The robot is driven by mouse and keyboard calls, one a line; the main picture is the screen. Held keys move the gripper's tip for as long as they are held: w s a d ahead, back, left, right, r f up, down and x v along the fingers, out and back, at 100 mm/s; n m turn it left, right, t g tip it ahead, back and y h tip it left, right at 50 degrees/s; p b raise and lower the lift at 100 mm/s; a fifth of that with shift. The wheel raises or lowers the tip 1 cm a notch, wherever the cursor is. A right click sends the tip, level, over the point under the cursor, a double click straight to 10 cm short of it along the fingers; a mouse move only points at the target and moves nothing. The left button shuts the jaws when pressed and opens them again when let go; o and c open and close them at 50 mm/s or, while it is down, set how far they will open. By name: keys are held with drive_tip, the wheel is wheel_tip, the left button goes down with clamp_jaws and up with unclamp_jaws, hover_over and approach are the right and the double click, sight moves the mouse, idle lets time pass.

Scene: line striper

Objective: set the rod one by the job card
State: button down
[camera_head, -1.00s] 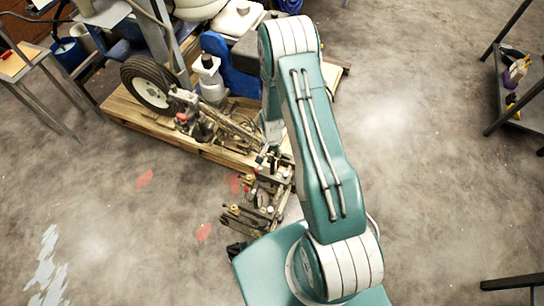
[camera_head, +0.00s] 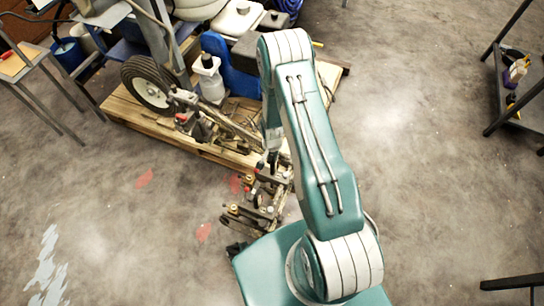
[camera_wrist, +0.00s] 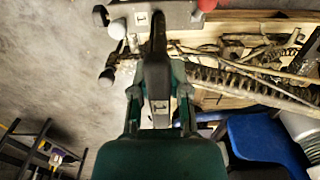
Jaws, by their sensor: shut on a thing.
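My gripper (camera_wrist: 158,75) points away from the camera in the wrist view, its dark fingers close together on a narrow part that they mostly hide. A grey piece with a dark mark (camera_wrist: 160,108) shows between the finger links; I cannot tell whether it is the rod. Just beyond the fingertips is a grey bar with a small marked label (camera_wrist: 142,18), apparently a "1", and a red knob (camera_wrist: 207,4) at its right. In the head view the metal rod-and-bracket assembly (camera_head: 257,205) sits beside the pallet, below my gripper, which is largely hidden by my arm. No job card is readable.
The striper's wheel (camera_head: 147,84), a white bottle (camera_head: 209,78) and other parts stand on the wooden pallet (camera_head: 130,112). A metal-legged table (camera_head: 22,66) is at left, a shelf rack (camera_head: 522,85) at right.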

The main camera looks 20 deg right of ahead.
sight(272, 163)
drive_tip(key=shift+f, duration=2.2)
drive_tip(key=c, duration=0.6)
unclamp_jaws()
wheel_tip(272, 163, up, 12)
drive_tip(key=shift+w+a+f, duration=0.1)
